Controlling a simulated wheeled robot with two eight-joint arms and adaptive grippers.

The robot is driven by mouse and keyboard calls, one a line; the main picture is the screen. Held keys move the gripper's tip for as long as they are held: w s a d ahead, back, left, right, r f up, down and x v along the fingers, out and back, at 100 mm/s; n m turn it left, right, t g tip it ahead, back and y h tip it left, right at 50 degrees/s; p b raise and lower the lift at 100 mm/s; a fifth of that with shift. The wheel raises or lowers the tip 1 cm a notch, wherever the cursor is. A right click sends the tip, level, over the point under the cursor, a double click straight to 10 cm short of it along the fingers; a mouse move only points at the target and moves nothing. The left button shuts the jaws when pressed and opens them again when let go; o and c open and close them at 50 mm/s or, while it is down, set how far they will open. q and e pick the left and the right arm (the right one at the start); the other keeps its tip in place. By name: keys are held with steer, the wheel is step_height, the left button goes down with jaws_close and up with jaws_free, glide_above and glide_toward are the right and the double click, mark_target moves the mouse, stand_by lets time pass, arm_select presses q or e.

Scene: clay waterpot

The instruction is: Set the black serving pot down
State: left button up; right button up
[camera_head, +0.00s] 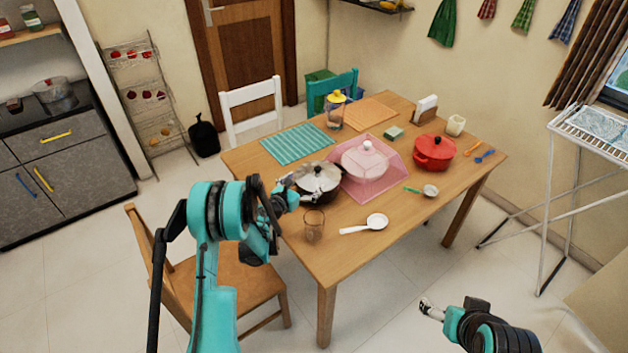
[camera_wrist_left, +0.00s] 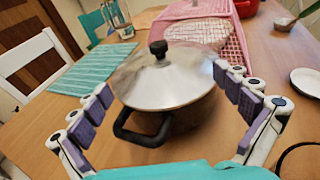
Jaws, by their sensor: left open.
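The black serving pot (camera_head: 318,190) with a silver lid and black knob rests upright on the wooden table (camera_head: 285,222), near its left front edge. In the left wrist view the pot (camera_wrist_left: 165,85) is ahead, its black side handle (camera_wrist_left: 143,132) facing me. My left gripper (camera_head: 288,188) is at the pot's left side. Its fingers are spread wide, one on either side of the pot, and appear apart from it. My right gripper (camera_head: 428,306) is low at the lower right, away from the table; its jaw opening is too small to judge.
A pink tray with a covered dish (camera_head: 368,162) lies close right of the pot. A red pot (camera_head: 434,153) is further right. A glass (camera_head: 314,226) and a white ladle (camera_head: 366,224) are in front. A teal placemat (camera_head: 298,146) lies behind. A wooden chair (camera_head: 240,275) stands at the near side.

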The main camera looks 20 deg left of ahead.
mark_target(317, 172)
arm_select(q)
steer(key=shift+w+d+f, duration=0.15)
steer(key=shift+w+f, duration=0.05)
steer(key=shift+w, duration=0.15)
steer(key=x, duration=0.2)
steer(key=b+x, duration=0.1)
steer(key=x, duration=0.1)
steer(key=r+b+x, duration=0.1)
steer(key=x, duration=0.1)
steer(key=shift+w+d, duration=0.2)
steer(key=shift+w, duration=0.25)
steer(key=shift+r, duration=0.1)
steer(key=c, duration=0.9)
steer(key=shift+s+d+r, duration=0.15)
steer(key=shift+s, duration=0.2)
jaws_close()
